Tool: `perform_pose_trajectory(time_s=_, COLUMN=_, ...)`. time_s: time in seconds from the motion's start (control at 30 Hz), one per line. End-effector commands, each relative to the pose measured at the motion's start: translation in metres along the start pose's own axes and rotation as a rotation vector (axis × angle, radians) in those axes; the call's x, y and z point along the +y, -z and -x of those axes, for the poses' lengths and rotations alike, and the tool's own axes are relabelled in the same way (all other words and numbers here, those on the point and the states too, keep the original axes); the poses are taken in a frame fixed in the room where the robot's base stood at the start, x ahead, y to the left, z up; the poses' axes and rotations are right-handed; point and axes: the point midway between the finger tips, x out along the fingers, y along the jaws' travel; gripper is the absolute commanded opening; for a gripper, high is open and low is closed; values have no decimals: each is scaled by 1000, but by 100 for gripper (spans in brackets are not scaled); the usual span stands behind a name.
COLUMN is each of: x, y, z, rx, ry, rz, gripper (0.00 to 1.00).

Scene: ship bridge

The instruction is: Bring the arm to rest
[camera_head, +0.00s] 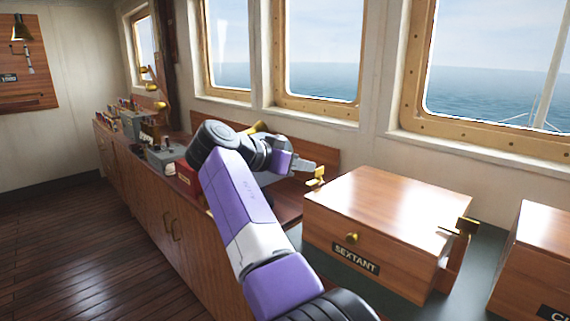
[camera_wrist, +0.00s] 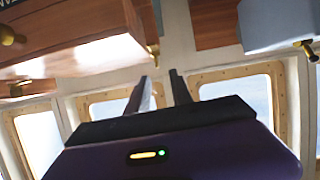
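My arm reaches out over the counter in the head view, bent at the elbow. My gripper (camera_head: 308,165) is at its end, pointing right, near the left side of the wooden box labelled SEXTANT (camera_head: 385,215). In the wrist view my gripper (camera_wrist: 159,88) shows two dark fingers standing apart with nothing seen between them, so it is open. A brass fitting (camera_head: 317,178) shows just beside and below the fingertips in the head view. I cannot tell if they touch.
Another wooden box (camera_head: 535,260) stands at the right edge. Several small items, including a grey device (camera_head: 160,155), stand on the counter (camera_head: 190,222) at the left. Windows (camera_head: 318,50) line the wall behind. The wooden floor (camera_head: 70,240) at the left is clear.

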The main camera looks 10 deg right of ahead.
Motion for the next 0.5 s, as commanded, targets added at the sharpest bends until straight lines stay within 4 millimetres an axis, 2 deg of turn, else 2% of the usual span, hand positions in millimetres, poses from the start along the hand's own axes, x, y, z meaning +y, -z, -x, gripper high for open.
perform_pose_trajectory(time_s=0.07, x=-12, y=4, z=0, rx=16, ry=51, rz=45, gripper=27)
perform_pose_trajectory(time_s=0.23, x=-52, y=36, z=21, rx=84, ry=256, rz=90, gripper=27)
perform_pose_trajectory(time_s=0.37, x=-78, y=26, z=30, rx=142, ry=420, rz=141, gripper=27)
perform_pose_trajectory(time_s=0.5, x=-92, y=2, z=33, rx=194, ry=551, rz=185, gripper=27)
